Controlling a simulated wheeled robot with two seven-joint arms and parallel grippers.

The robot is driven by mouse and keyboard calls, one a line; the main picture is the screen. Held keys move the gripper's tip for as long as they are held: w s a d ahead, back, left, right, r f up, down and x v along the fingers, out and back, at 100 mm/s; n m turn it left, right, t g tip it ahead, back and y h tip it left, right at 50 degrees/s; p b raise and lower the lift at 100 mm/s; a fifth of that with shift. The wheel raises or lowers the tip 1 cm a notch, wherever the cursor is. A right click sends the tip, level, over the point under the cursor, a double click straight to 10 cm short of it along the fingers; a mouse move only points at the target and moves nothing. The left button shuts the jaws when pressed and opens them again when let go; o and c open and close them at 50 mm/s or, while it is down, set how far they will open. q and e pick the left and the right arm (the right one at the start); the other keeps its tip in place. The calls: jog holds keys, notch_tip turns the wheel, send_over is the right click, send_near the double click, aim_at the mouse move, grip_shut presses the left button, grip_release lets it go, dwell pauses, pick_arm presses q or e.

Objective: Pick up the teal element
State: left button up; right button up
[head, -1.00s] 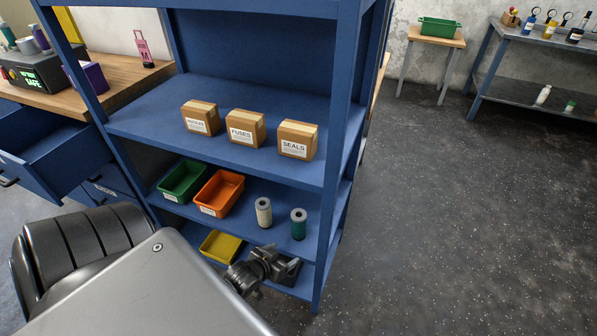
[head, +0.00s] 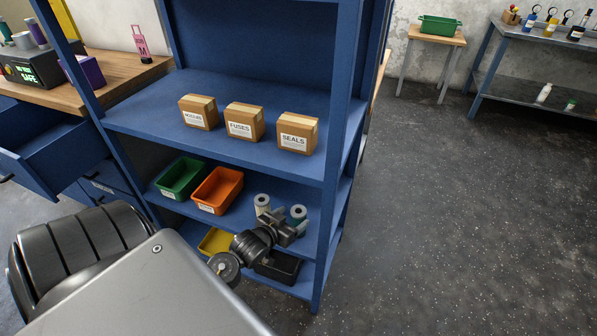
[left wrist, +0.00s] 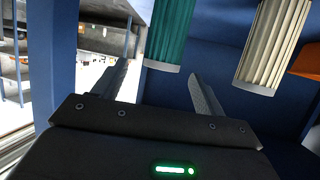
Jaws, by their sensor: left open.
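The teal element (head: 298,212), a ribbed cylinder with a pale end, stands on the lower shelf of the blue rack. In the head view my left gripper (head: 288,228) is in front of it and hides most of its body. In the left wrist view the teal element (left wrist: 170,36) is ahead of the open, empty jaws (left wrist: 158,72), roughly between the finger directions and apart from them. A cream element (head: 262,203) stands beside it, also partly hidden; it shows in the left wrist view (left wrist: 273,42) right of the teal one. My right gripper is out of view.
Green (head: 181,178) and orange (head: 217,190) bins sit left of the elements. Boxes, including one labelled SEALS (head: 297,133), stand on the shelf above. A yellow bin (head: 215,241) and a black bin (head: 278,267) are below. A blue rack post (head: 326,245) stands close at right.

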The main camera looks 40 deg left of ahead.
aim_at(298, 211)
pick_arm(q)
jog(key=shift+b+x, duration=0.35)
jog(key=shift+x, duration=2.2)
jog(key=shift+s+a+f, duration=0.1)
jog(key=shift+a+f, duration=0.05)
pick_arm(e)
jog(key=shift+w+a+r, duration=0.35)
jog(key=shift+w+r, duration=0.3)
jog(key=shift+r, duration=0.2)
pick_arm(q)
jog(key=shift+c, duration=0.4)
jog(key=c, duration=1.1)
jog(key=shift+o, duration=0.2)
